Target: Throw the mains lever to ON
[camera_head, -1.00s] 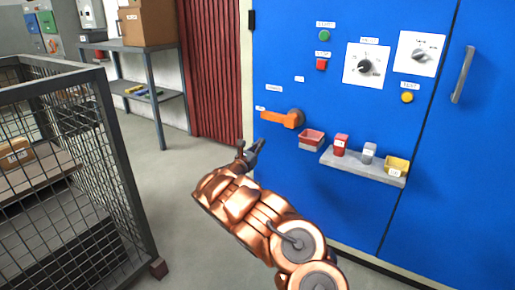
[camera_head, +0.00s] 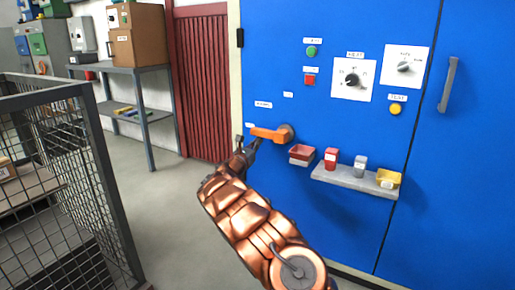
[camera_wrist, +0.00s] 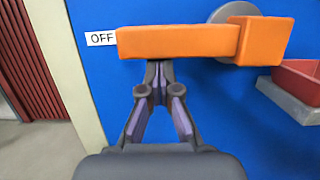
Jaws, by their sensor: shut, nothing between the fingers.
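The orange mains lever (camera_head: 268,134) is on the blue cabinet front, its arm lying level and pointing left from a round grey hub (camera_head: 287,133). In the wrist view the lever (camera_wrist: 180,41) spans the top, with its free end beside a white OFF label (camera_wrist: 101,38). My gripper (camera_head: 252,142) is just below the lever's free end in the head view. In the wrist view the fingertips of my gripper (camera_wrist: 159,65) are together, empty, right under the lever's lower edge. I cannot tell whether they touch it.
A red tray (camera_head: 302,153) sits right of and below the lever. A grey shelf (camera_head: 350,181) with small containers is further right. Dials, buttons and a door handle (camera_head: 447,84) are above. A mesh cage (camera_head: 112,180) stands at left, with open floor between.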

